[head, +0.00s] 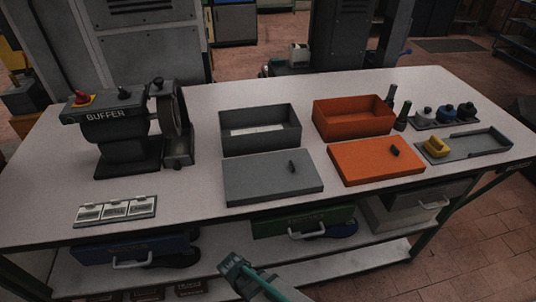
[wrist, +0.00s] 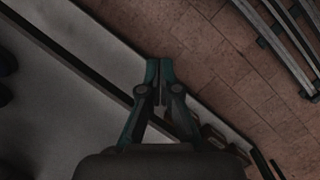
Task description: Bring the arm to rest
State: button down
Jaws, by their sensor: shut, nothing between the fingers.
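My gripper shows in the wrist view (wrist: 158,68) with its two teal fingers closed together and nothing between them. It hangs in front of the workbench, with a pale surface below it on one side and brown floor tiles on the other. In the head view, part of my arm (head: 248,278) shows at the bottom middle, in front of the bench's front edge.
The white bench (head: 210,202) carries a buffer machine (head: 125,135), an open grey box (head: 260,130), an open orange box (head: 353,117), their lids lying in front, bottles, and a tray with a yellow item (head: 437,147). Drawers and a lower shelf are under the bench.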

jog(key=s+d+f+m+g+y+b, duration=0.1)
jog(key=s+d+f+m+g, duration=0.1)
jog(key=d, duration=0.5)
jog(key=s+d+f+m+g+y, duration=0.1)
jog(key=s+d+f+m+g, duration=0.1)
jog(key=s+d+m, duration=0.3)
jog(key=s+d+f+m+g+y+b, duration=0.1)
jog(key=s+d+f+m, duration=0.2)
jog(key=s+d, duration=0.3)
jog(key=d+f, duration=0.1)
jog(key=d, duration=0.4)
jog(key=shift+s+f+m+g+b, duration=0.15)
jog(key=shift+s+m+g+b, duration=0.15)
jog(key=shift+s+g+b, duration=0.1)
